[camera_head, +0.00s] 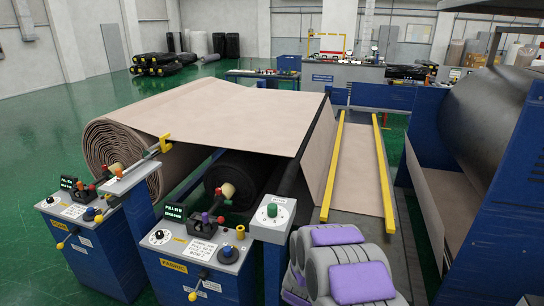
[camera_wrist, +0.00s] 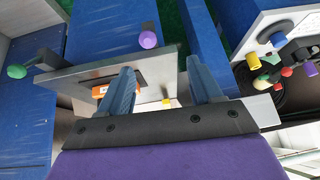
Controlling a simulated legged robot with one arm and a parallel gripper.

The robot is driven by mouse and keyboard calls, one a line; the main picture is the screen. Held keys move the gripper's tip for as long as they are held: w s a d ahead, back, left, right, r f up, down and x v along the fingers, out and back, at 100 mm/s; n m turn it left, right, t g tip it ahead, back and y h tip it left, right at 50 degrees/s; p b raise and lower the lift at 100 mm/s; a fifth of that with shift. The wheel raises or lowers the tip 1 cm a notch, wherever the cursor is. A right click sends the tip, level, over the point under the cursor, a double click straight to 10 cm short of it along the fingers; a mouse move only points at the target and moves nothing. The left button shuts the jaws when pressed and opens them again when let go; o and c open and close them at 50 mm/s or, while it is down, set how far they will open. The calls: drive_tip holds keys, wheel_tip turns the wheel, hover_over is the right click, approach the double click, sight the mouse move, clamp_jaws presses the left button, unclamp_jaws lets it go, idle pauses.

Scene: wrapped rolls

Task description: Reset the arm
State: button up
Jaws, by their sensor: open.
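My arm (camera_head: 350,262), grey with purple panels, shows folded at the bottom centre-right of the head view. My gripper's fingers cannot be made out in that view. In the wrist view my gripper (camera_wrist: 160,67) shows two blue-grey fingers spread apart, with nothing between them that I can see held. Its dark mount and purple body fill the lower middle of that view. Behind the fingers is a grey metal plate (camera_wrist: 150,93) with an orange part (camera_wrist: 103,90) on it; I cannot tell whether a finger touches it.
Two control consoles (camera_head: 207,262) (camera_head: 82,213) with levers and knobs stand front left. A grey post box (camera_head: 272,217) with a green knob is close left of my arm. A large beige fabric roll (camera_head: 115,150) lies behind. A blue machine (camera_head: 500,220) stands right. Green floor (camera_head: 35,130) is open at left.

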drive_tip(key=s+a+r+n+g+y+b, duration=0.35)
drive_tip(key=s+r+b, duration=0.25)
drive_tip(key=s+r, duration=0.75)
drive_tip(key=s+d+r+g+h+b, duration=0.1)
drive_tip(key=s+d+g+b, duration=0.1)
drive_tip(key=s, duration=1.2)
drive_tip(key=s+d+r+g+h+b, duration=0.1)
drive_tip(key=s+d, duration=0.4)
drive_tip(key=s, duration=0.9)
drive_tip(key=shift+s+r+g+b, duration=0.25)
drive_tip(key=shift+r+g+b, duration=0.5)
drive_tip(key=shift+b, duration=0.25)
